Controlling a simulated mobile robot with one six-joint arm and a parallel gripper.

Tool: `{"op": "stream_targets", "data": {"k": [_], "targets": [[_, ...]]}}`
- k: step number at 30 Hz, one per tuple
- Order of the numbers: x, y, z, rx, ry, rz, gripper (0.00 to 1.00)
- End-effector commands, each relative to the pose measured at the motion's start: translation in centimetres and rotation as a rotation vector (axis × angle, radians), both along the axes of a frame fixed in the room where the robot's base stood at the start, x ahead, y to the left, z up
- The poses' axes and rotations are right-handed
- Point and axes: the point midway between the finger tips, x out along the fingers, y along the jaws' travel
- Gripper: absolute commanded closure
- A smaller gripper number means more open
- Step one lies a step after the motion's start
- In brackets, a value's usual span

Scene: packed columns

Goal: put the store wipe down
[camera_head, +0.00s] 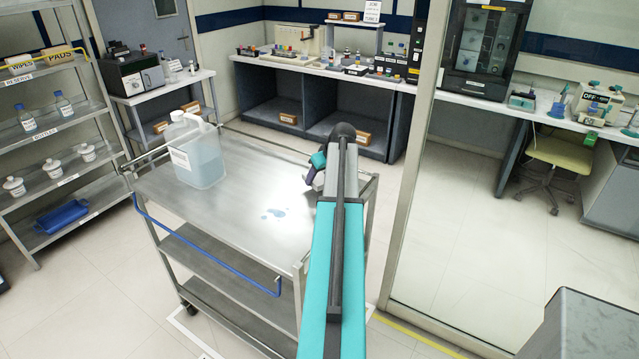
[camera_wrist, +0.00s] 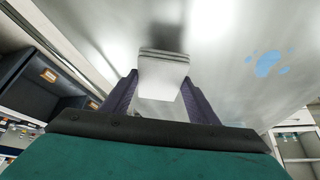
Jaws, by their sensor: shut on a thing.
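The store wipe (camera_wrist: 163,72) is a folded white cloth, seen in the wrist view between the two purple fingers of my gripper (camera_wrist: 160,80). My gripper is shut on it. In the head view my gripper (camera_head: 312,181) is over the right part of the metal cart top (camera_head: 245,170), partly hidden by my arm; I cannot clearly make out the wipe there. The wrist view shows the metal surface close beyond the wipe, with a dark shadow or reflection on it. Whether the wipe touches it I cannot tell.
A blue spill (camera_head: 274,213) lies on the cart top and shows in the wrist view (camera_wrist: 268,64). A large clear jug (camera_head: 203,160) stands at the cart's back left. Shelves (camera_head: 62,140) with bottles, jars and a blue tray are at left. A glass wall edge (camera_head: 420,130) is at right.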

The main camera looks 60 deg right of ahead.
Motion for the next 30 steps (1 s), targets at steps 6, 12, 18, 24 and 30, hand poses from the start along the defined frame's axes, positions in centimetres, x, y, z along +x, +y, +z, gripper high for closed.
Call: {"op": "stream_targets", "data": {"k": [6, 12, 18, 24, 30], "targets": [[0.0, 0.0, -2.0, 0.001, 0.001, 0.0, 0.64], [0.0, 0.0, -3.0, 0.001, 0.0, 0.0, 0.64], [0.0, 0.0, -3.0, 0.0, 0.0, 0.0, 0.64], [0.0, 0.0, -3.4, 0.0, 0.0, 0.0, 0.64], [0.0, 0.0, -3.3, 0.0, 0.0, 0.0, 0.27]]}}
